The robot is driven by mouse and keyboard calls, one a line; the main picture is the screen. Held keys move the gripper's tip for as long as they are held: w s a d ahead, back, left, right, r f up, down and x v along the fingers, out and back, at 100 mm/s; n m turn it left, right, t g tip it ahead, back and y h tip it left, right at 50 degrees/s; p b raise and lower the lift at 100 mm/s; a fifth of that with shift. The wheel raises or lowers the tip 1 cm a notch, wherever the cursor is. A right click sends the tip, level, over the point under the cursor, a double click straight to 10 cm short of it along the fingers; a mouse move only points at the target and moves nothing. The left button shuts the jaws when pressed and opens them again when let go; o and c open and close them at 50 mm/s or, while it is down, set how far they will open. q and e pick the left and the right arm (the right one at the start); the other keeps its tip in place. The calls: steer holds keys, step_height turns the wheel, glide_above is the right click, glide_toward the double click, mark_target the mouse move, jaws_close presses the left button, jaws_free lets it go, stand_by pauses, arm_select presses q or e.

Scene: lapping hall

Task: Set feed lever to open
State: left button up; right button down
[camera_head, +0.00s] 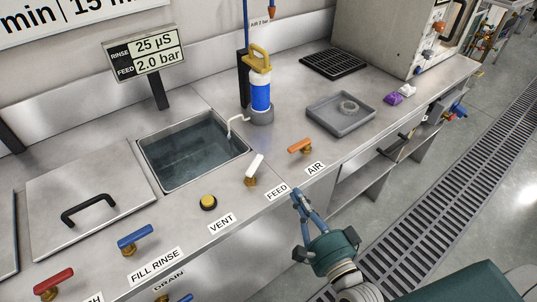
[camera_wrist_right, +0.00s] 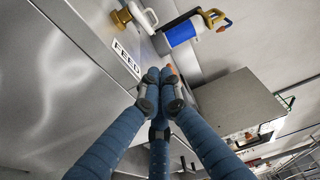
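The feed lever (camera_head: 255,167) has a white handle on a brass base and stands on the steel counter behind the FEED label (camera_head: 277,191). Its handle points up and away from the counter's front edge. In the right wrist view the lever (camera_wrist_right: 146,15) is at the top, beyond the FEED label (camera_wrist_right: 127,58). My right gripper (camera_head: 298,196) is in front of the counter edge, right of and nearer than the lever, not touching it. In the wrist view its fingertips (camera_wrist_right: 161,76) are together with nothing between them. My left gripper is not in view.
An orange AIR lever (camera_head: 301,146) stands to the right, and a yellow VENT knob (camera_head: 208,202) to the left. Behind are a sink (camera_head: 194,150), a blue canister with yellow handle (camera_head: 260,90) and a grey tray (camera_head: 341,117). A blue lever (camera_head: 135,237) is further left.

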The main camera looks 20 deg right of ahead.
mark_target(254, 165)
steer(key=w, duration=0.6)
steer(key=w+a+p, duration=0.1)
steer(key=w, duration=0.2)
steer(key=shift+w+r, duration=0.1)
steer(key=shift+w, duration=0.1)
steer(key=shift+w+a+p, duration=0.4)
steer(key=shift+w+a, duration=0.6)
steer(key=shift+a, duration=0.2)
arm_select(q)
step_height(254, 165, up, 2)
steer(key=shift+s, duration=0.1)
arm_select(e)
steer(key=shift+w+a, duration=0.2)
steer(key=shift+a, duration=0.05)
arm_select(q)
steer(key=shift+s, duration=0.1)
arm_select(e)
steer(key=shift+d, duration=0.15)
